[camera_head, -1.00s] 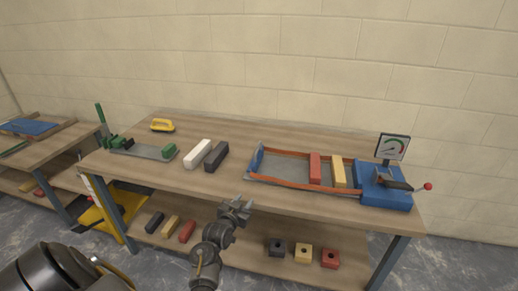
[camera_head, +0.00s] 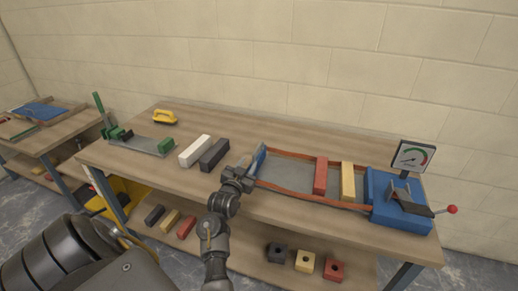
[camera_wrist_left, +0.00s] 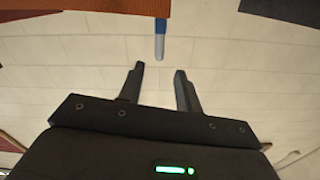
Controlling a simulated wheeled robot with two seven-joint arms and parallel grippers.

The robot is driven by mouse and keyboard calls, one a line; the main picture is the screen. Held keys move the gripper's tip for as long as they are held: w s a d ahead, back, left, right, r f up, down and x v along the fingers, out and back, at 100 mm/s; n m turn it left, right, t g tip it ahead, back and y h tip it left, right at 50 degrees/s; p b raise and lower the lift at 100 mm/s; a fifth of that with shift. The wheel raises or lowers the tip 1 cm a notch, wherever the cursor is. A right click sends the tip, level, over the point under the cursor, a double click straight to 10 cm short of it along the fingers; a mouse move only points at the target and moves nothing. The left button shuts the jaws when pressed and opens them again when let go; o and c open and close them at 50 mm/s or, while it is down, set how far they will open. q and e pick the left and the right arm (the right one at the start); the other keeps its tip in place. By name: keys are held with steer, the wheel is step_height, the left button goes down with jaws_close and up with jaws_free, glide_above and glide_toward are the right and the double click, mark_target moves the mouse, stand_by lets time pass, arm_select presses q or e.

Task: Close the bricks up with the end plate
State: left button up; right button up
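The blue end plate (camera_head: 258,160) stands at the left end of a grey tray with orange side bands (camera_head: 283,189). Inside the tray, a red brick (camera_head: 320,176) and a yellow brick (camera_head: 347,182) stand near its right end, by the blue press block (camera_head: 400,215). A wide empty stretch separates the plate from the red brick. My left gripper (camera_head: 244,169) is just left of the plate. In the left wrist view the left gripper (camera_wrist_left: 158,72) is open and empty; a narrow blue and pale piece (camera_wrist_left: 160,38), apparently the plate's edge, shows beyond the fingertips. My right gripper is out of view.
A dial gauge (camera_head: 412,157) and a red-knobbed lever (camera_head: 452,209) are at the press block. White (camera_head: 195,150) and dark (camera_head: 214,155) bars lie left of my gripper. A yellow-handled tool (camera_head: 164,117) is farther back. Blocks rest on the lower shelf.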

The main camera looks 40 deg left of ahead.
mark_target(255, 153)
arm_select(q)
steer(key=x, duration=0.2)
steer(key=shift+w+r, duration=0.15)
steer(key=shift+w, duration=0.15)
steer(key=p+x, duration=0.1)
steer(key=x, duration=0.6)
steer(key=shift+a, duration=0.1)
steer(key=shift+w+a+f, duration=0.15)
steer(key=shift+w+f, duration=0.1)
steer(key=shift+w, duration=0.15)
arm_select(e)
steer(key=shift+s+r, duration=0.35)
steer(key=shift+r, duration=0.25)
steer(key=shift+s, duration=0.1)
arm_select(q)
jaws_close()
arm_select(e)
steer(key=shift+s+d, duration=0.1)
